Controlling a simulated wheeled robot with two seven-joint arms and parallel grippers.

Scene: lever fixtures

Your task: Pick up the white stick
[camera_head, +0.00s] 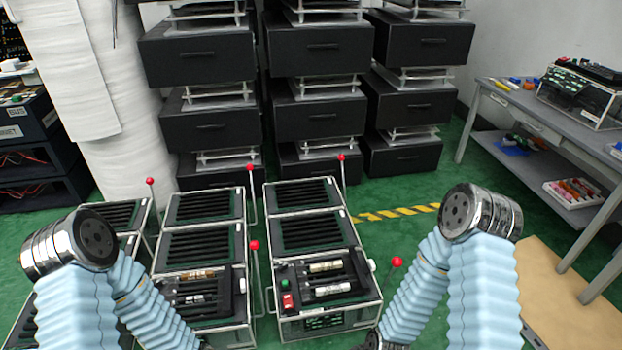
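Two short pale rods lie in the black top of the front right fixture (325,320). One is a cream rod (325,267) and the other is a whiter rod (333,290) just in front of it. Thin pale lever rods with red ball tops also stand beside the fixtures, such as one with a red ball (254,245). I cannot tell for certain which of these is the white stick. My two arms in pale blue sleeves reach down to the bottom edge. Neither gripper's fingers show, and nothing is seen held.
Several wire-framed fixtures stand in rows on the green floor. Black drawer boxes (320,50) are stacked behind them. A grey workbench (540,115) stands at the right, with a tan board (560,300) on the floor below. Open floor lies right of the fixtures.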

